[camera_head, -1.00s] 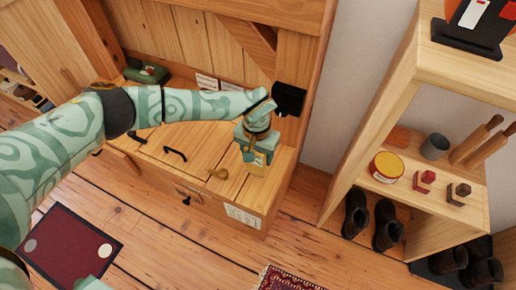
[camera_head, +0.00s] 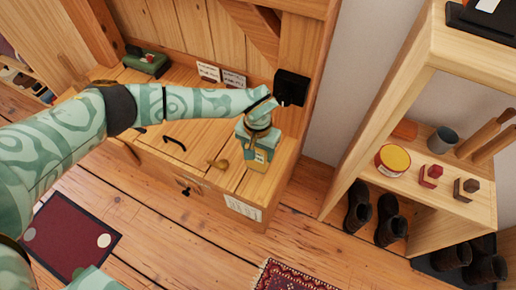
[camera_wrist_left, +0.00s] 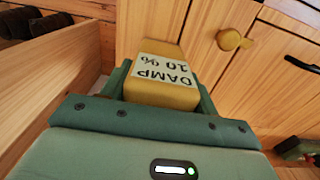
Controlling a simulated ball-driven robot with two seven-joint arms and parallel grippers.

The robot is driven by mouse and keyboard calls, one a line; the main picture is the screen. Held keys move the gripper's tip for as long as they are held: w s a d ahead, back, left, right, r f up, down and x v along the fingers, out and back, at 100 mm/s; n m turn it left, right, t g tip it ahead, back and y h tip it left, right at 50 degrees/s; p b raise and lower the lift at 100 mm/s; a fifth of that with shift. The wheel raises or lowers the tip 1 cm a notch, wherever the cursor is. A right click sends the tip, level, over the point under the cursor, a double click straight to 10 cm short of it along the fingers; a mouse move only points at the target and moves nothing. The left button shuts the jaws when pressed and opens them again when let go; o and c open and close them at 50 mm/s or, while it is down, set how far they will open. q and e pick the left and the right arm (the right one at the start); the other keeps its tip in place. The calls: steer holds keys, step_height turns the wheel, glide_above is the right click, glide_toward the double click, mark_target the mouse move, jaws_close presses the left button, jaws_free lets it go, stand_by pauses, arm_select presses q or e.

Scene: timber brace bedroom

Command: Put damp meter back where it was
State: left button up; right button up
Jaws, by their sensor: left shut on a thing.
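The yellow damp meter (camera_head: 260,159), with a pale label, is held in my left gripper (camera_head: 257,154) at the right end of the wooden chest top. The left wrist view shows the meter (camera_wrist_left: 163,95) between the two green fingers (camera_wrist_left: 163,88), its label reading "DAMP 10 %". The gripper is shut on it and hides part of it. I cannot tell whether the meter's lower end touches the wood. My right gripper is not in view.
The wooden chest (camera_head: 195,142) has a brass knob (camera_head: 218,164) left of the meter and a green box (camera_head: 146,60) at its far left. A black box (camera_head: 291,87) is on the wall behind. An open shelf (camera_head: 425,192) stands right, with boots below.

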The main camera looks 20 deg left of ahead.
arm_select(q)
steer(key=shift+f, duration=0.55)
steer(key=o, duration=1.2)
steer(key=shift+c, duration=0.2)
